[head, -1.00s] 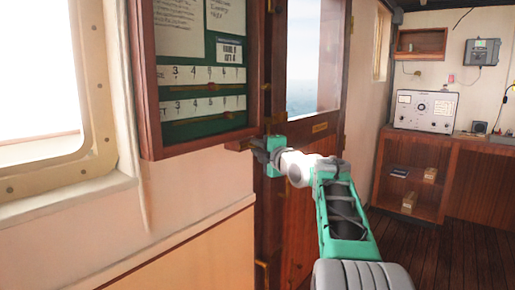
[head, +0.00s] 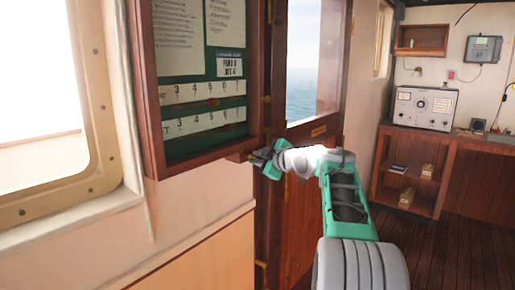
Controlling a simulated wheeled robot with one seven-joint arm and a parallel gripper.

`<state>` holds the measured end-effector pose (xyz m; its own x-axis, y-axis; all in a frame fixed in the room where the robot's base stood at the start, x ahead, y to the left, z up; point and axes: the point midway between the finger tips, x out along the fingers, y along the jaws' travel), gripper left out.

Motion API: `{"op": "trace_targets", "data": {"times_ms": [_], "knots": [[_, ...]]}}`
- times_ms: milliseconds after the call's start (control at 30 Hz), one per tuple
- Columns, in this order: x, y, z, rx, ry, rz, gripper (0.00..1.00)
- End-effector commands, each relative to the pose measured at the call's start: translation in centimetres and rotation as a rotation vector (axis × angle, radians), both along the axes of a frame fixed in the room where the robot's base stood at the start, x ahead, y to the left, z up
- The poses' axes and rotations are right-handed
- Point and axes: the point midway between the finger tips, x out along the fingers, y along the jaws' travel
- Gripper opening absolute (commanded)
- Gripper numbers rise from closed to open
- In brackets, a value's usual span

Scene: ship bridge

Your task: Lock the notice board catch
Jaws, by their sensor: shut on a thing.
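The notice board (head: 155,150) is a dark wood-framed case with a green panel on the left wall. A small brownish piece at its lower right corner looks like the catch (head: 238,157). My gripper (head: 256,157) is at that corner, just below the frame, and is shut on the catch. The fingers are small and dark in this view and hide part of the catch. I cannot tell the catch's exact angle.
A wooden door (head: 300,200) with a window stands right behind my gripper. A window frame (head: 100,120) is at the left. A shelf unit (head: 400,165) with a radio set (head: 425,107) stands at the right. The floor (head: 450,250) before it is clear.

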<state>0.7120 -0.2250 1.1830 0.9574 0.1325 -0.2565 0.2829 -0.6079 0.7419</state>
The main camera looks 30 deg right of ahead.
Motion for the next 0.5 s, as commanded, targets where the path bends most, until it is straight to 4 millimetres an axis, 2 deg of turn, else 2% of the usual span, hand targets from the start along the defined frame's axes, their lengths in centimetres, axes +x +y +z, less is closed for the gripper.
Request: {"op": "trace_targets", "data": {"times_ms": [33, 500], "knots": [[0.02, -0.16, 0.80, 0.040, 0.022, -0.001, 0.00], [0.12, -0.33, 1.06, 0.443, 0.209, -0.002, 0.00]]}}
